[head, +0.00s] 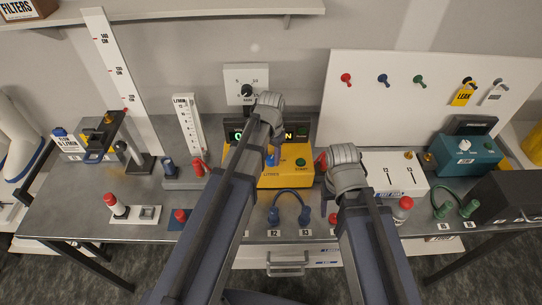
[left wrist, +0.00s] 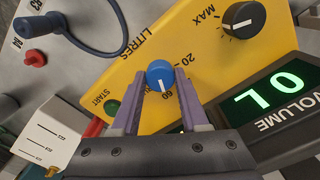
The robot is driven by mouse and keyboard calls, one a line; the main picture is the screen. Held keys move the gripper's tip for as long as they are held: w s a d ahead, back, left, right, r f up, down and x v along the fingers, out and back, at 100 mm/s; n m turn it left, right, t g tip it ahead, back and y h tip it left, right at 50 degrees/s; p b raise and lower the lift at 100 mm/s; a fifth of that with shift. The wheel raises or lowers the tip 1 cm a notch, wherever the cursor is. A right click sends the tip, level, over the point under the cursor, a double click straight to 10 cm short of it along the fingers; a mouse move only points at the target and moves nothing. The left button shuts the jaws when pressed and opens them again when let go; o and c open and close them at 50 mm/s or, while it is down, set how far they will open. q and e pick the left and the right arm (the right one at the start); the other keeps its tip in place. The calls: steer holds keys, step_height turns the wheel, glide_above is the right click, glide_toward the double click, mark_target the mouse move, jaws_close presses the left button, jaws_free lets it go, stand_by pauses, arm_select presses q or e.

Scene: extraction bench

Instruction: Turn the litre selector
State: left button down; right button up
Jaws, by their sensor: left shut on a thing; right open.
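The litre selector (left wrist: 160,73) is a blue round knob with a white line on the yellow pump box (left wrist: 190,32), beside the word LITRES. Its white line points down in the left wrist view, toward a mark that looks like 60. My left gripper (left wrist: 160,84) has its two fingers on either side of the knob, shut on it. In the head view the knob is a small blue spot (head: 271,158), partly hidden by my left arm, and the fingers are mostly hidden. My right gripper (head: 347,170) hangs beside the box's right side; its fingers are hidden.
A dark display (left wrist: 272,97) marked VOLUME shows green characters, seemingly 0 L upside down. A black MAX knob (left wrist: 238,20) and a green START button (left wrist: 113,107) sit on the box. A white panel (head: 400,188) stands to its right, a blue-ended hose (head: 290,213) in front.

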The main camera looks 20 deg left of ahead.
mark_target(271, 159)
arm_select(q)
steer(key=n, duration=0.4)
steer(key=shift+n, duration=0.3)
steer(key=n, duration=0.4)
steer(key=shift+n, duration=0.6)
steer(key=shift+c, duration=2.1)
jaws_free()
steer(key=shift+r, duration=0.1)
step_height(271, 159, up, 8)
steer(key=p, duration=0.8)
